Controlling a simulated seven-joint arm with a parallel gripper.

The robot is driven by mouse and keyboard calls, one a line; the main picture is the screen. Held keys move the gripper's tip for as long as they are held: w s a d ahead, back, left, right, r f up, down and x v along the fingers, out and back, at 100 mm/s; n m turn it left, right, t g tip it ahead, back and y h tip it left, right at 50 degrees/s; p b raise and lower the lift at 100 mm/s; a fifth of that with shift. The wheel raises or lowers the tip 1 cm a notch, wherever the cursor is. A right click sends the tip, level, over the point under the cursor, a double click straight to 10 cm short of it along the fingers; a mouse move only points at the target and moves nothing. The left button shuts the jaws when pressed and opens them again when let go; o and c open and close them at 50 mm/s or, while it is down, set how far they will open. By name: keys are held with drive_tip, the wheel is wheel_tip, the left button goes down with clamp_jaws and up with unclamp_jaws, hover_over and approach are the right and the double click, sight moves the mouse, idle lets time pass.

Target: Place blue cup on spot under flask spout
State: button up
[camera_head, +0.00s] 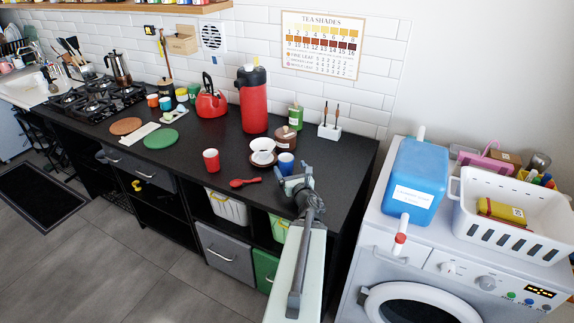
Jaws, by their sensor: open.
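The blue cup (286,161) stands upright on the black counter (333,166), near its right end. My gripper (292,178) is open just in front of the cup, over the counter. Its fingers overlap the lower edge of the cup in this view, and I cannot tell whether they touch it. The tall red flask (253,103) with a black top stands farther back, left of the cup. I cannot make out a marked spot under its spout.
A red kettle (210,103) stands left of the flask.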

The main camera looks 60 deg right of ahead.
sight(284, 154)
idle(0.4)
drive_tip(key=shift+w+d+r, duration=0.8)
drive_tip(key=shift+w+d, duration=0.15)
drive_tip(key=shift+d, duration=0.05)
drive_tip(key=shift+x, duration=2.35)
drive_tip(key=shift+c, duration=0.3)
